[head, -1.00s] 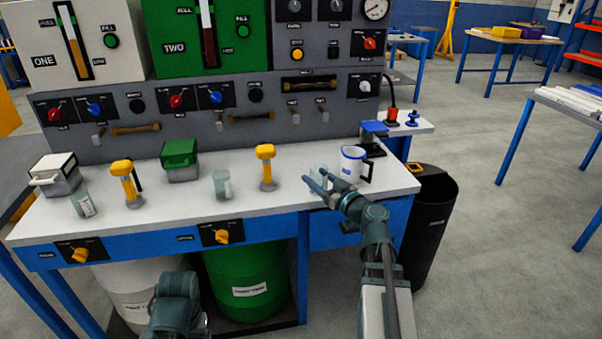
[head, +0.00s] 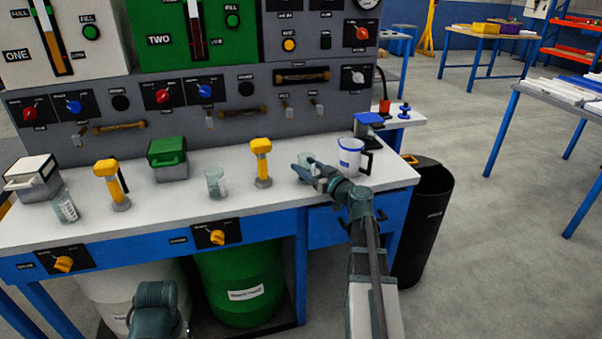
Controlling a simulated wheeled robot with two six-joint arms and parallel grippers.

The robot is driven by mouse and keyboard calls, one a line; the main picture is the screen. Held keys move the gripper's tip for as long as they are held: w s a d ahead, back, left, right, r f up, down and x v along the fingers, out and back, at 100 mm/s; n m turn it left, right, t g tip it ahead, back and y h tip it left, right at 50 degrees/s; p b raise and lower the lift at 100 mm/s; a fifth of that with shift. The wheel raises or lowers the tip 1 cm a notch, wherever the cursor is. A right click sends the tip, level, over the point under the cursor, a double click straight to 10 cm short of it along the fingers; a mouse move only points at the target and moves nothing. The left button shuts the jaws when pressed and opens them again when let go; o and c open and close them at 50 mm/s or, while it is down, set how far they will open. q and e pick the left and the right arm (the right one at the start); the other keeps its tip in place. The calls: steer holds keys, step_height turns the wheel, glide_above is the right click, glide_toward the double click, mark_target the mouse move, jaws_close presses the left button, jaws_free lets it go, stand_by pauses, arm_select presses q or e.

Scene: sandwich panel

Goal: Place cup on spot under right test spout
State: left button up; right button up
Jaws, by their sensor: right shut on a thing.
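My right gripper (head: 307,171) is shut on a small translucent cup (head: 306,159). It holds the cup over the right part of the white bench top, between a yellow-handled tap and a white-and-blue jug. The fingers hide part of the cup, and I cannot tell whether its base touches the bench. The left test spout (head: 287,108) and the right test spout (head: 318,106) stick out from the grey panel behind and above the cup. I cannot make out a marked spot beneath them. My left gripper is not in view; only part of my left arm shows at the bottom.
The white-and-blue jug (head: 350,157) stands close to the right of my gripper. The yellow-handled tap (head: 261,161) is to its left. Other translucent cups (head: 216,183) and a green-lidded box (head: 168,160) stand further left. A black bin (head: 426,220) is beside the bench.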

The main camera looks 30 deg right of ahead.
steer(key=shift+f, duration=0.3)
steer(key=o, duration=1.4)
steer(key=shift+r, duration=0.1)
steer(key=shift+c, duration=0.2)
steer(key=shift+s, duration=0.1)
